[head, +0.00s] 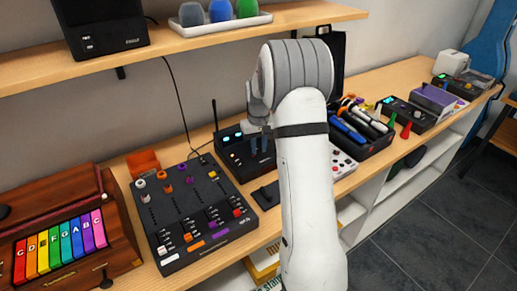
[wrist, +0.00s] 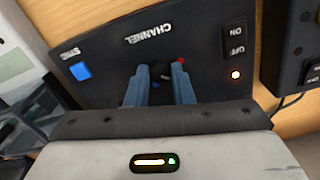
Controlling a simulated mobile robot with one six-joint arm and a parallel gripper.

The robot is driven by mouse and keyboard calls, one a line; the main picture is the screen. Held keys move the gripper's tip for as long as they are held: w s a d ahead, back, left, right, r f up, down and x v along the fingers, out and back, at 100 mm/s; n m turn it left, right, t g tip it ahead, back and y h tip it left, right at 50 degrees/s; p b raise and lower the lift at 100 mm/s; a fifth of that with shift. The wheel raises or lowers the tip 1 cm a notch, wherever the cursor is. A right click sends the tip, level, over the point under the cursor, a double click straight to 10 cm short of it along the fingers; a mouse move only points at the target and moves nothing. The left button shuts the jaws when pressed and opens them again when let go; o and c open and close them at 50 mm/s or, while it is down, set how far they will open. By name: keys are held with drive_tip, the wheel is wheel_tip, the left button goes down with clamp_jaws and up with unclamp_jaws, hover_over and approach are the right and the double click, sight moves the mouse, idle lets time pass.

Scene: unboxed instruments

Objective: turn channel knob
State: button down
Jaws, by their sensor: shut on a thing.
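The black device with the channel knob (wrist: 160,73) fills much of the wrist view, its labels upside down. The word CHANNEL is printed above the knob there. The dark knob shows only in part between the two blue-grey fingers of my gripper (wrist: 160,82), which are shut on it. A small red spot shows beside the right fingertip. In the head view the device (head: 229,143) stands on the wooden shelf with a thin antenna and a lit cyan display. My gripper (head: 259,142) points down at its front there, and my arm hides its right part.
A black mixer (head: 188,205) stands at left, a tray of pens (head: 362,132) at right. A shelf (head: 185,40) runs above.

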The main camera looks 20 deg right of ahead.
sight(259, 149)
drive_tip(key=shift+m+b, duration=0.5)
drive_tip(key=shift+m, duration=1.7)
drive_tip(key=c, duration=1.3)
unclamp_jaws()
drive_tip(key=shift+o, duration=0.2)
drive_tip(key=shift+r, duration=0.15)
wheel_tip(259, 149, up, 8)
drive_tip(key=shift+f+b, duration=0.2)
drive_tip(key=shift+b, duration=0.2)
